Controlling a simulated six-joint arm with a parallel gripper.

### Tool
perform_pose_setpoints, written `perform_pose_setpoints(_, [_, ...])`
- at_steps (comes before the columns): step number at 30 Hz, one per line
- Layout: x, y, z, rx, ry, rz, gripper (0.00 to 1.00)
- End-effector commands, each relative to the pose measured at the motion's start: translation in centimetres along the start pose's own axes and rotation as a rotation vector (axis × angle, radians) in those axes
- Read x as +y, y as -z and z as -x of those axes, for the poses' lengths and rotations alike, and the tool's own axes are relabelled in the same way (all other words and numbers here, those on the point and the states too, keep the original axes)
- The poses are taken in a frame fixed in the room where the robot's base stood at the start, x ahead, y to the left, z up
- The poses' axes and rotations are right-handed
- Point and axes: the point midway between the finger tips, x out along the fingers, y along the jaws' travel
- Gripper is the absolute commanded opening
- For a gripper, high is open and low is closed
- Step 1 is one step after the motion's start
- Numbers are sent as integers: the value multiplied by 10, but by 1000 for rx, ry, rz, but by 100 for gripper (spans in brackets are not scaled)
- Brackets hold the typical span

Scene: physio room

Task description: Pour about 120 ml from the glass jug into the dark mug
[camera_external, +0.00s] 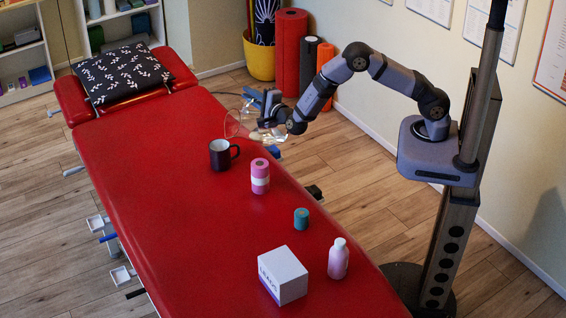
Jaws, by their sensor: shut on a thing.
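The dark mug (220,155) stands upright on the red treatment table, its handle toward the right. The clear glass jug (236,126) is at the table's right edge, just behind and right of the mug. It looks tilted, with its wide end toward the left. My gripper (268,112) is shut on the jug, which is partly hidden by the gripper and wrist. I cannot tell the liquid level in the jug, and the inside of the mug looks dark.
A pink and white roll stack (260,177), a teal roll (301,219), a pink bottle (338,259) and a white box (283,275) stand on the red table (170,225) nearer the camera. A patterned pillow (133,72) lies at the far end. The table's left side is clear.

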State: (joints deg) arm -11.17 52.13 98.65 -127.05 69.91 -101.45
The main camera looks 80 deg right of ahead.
Motion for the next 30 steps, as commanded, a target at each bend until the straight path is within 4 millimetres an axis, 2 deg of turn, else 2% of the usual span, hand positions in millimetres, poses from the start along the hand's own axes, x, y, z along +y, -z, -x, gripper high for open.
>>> perform_pose_setpoints(1, [-9,-6,-1,-1,6,15,0])
perform_pose_setpoints(4, [-14,-12,-2,0,2,55,0])
perform_pose_setpoints(15, [-19,-31,-4,9,-18,178,0])
perform_pose_setpoints(30, [-22,-47,-7,14,-29,249,0])
